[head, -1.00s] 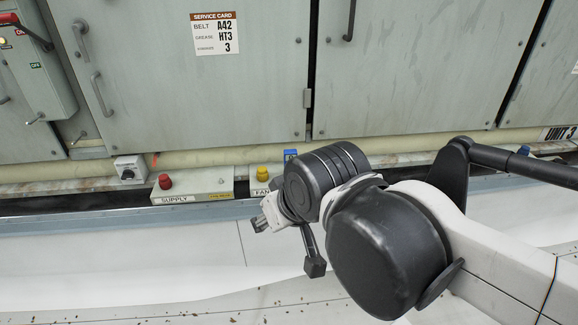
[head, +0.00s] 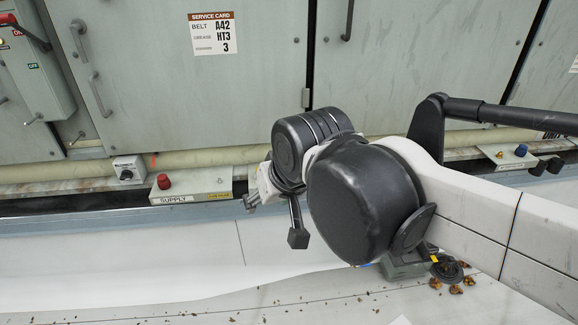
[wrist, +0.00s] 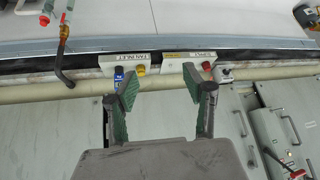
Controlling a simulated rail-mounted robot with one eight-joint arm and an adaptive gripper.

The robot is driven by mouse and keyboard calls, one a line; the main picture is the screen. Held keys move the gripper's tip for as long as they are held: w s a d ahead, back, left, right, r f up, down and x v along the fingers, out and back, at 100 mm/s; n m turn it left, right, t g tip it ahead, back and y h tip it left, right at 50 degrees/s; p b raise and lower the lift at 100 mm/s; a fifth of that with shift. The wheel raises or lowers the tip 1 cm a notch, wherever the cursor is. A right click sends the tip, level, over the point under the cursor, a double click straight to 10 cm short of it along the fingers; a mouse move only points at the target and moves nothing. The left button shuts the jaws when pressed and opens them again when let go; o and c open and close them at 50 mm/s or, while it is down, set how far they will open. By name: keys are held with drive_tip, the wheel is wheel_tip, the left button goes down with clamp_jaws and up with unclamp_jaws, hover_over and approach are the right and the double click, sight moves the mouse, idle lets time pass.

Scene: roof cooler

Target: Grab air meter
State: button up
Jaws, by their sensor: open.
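I cannot tell for sure which thing is the air meter. In the head view a small grey-green device (head: 404,266) with a yellow tab lies on the white floor below my arm, partly hidden by it. A black round piece (head: 449,268) is beside it. In the wrist view a dark round object (wrist: 304,15) is cut off at the top right corner. My gripper (wrist: 161,90) is open and empty, its green-padded fingers apart, facing the ledge with the boxes.
The SUPPLY box (head: 191,186) with a red knob stands on the ledge below grey cabinet doors (head: 190,90). The FAN INLET box (wrist: 128,65) shows in the wrist view. Brown debris (head: 455,289) lies near the device.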

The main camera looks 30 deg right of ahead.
drive_tip(key=w+d+r+m+g+p, duration=0.1)
drive_tip(key=w+d+r+m, duration=0.1)
drive_tip(key=w+d+m, duration=0.35)
drive_tip(key=w+d+r+m+g, duration=0.1)
drive_tip(key=w+d+m, duration=0.1)
drive_tip(key=w, duration=0.6)
drive_tip(key=w+d+r+m+g+p, duration=0.1)
drive_tip(key=w+d+r+m, duration=0.2)
drive_tip(key=w, duration=0.4)
drive_tip(key=w+d+f+m+g, duration=0.1)
drive_tip(key=w+d+f+m, duration=0.2)
drive_tip(key=w+d+f, duration=0.1)
drive_tip(key=w+d+f+m+g, duration=0.1)
drive_tip(key=w+d+f+m, duration=0.3)
drive_tip(key=w+d+f, duration=0.1)
drive_tip(key=w+d+f+m+g, duration=0.1)
drive_tip(key=w+d+f+m, duration=0.3)
drive_tip(key=w+d+f, duration=0.1)
drive_tip(key=shift+w+d+f+g+p, duration=0.1)
drive_tip(key=shift+w+d+g+p, duration=0.25)
drive_tip(key=shift+w+d, duration=0.4)
drive_tip(key=f, duration=0.4)
drive_tip(key=f+b, duration=0.1)
drive_tip(key=f, duration=0.8)
drive_tip(key=shift+s, duration=0.25)
drive_tip(key=shift+c, duration=0.4)
drive_tip(key=shift+r, duration=0.1)
clamp_jaws()
